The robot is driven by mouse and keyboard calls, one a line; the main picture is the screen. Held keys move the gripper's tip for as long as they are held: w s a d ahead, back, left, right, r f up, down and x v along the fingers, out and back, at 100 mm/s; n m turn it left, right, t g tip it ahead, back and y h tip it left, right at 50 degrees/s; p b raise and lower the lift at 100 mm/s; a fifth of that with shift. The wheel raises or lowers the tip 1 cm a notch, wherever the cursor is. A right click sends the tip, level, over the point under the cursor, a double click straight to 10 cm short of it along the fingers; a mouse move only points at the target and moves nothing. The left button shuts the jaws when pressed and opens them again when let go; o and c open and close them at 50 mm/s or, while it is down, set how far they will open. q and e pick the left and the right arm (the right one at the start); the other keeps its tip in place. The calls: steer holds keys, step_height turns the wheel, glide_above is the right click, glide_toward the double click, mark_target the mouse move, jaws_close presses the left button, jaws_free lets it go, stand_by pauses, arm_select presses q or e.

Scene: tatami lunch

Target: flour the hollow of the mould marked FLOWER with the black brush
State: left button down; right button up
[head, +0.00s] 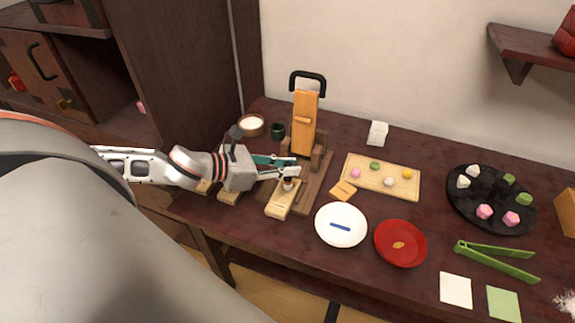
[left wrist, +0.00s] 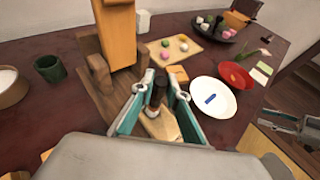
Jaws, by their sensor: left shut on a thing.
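My left gripper (head: 294,166) is shut on a small upright brush (head: 288,184) with a dark handle. The brush also shows between the fingers in the left wrist view (left wrist: 157,92). Its tip is over a pale wooden mould (head: 280,205); I cannot tell whether it touches. The mould's hollow is largely hidden by the brush and fingers, and no marking on it is readable. Other pale wooden pieces (head: 229,197) lie partly hidden under my left arm. A round wooden tub of white powder (head: 251,124) stands at the back left. My right gripper (left wrist: 300,125) seems to show at the wrist view's right edge, its jaws unclear.
A wooden stand with a tall orange-brown board (head: 305,125) rises just behind the gripper. A dark green cup (head: 277,131) stands beside it. A white plate (head: 341,237), a red plate (head: 400,257), a sweets board (head: 364,185) and green tongs (head: 497,259) lie to the right.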

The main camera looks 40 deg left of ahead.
arm_select(q)
steer(key=shift+f, duration=0.1)
steer(key=shift+d, duration=0.2)
steer(key=shift+a+p, duration=0.3)
steer(key=shift+a, duration=0.1)
stand_by(0.4)
steer(key=shift+w+d, duration=0.15)
steer(key=shift+w, duration=0.05)
steer(key=shift+s+d+p, duration=0.1)
steer(key=shift+s+p, duration=0.2)
steer(key=shift+s, duration=0.1)
stand_by(0.5)
steer(key=shift+w+d, duration=0.1)
steer(key=shift+w, duration=0.15)
steer(key=shift+s+a, duration=0.1)
steer(key=shift+a, duration=0.25)
stand_by(0.4)
steer(key=shift+w+d, duration=0.15)
steer(key=shift+w, duration=0.1)
steer(key=shift+s+d+p, duration=0.1)
steer(key=shift+s+p, duration=0.3)
steer(key=shift+p, duration=0.1)
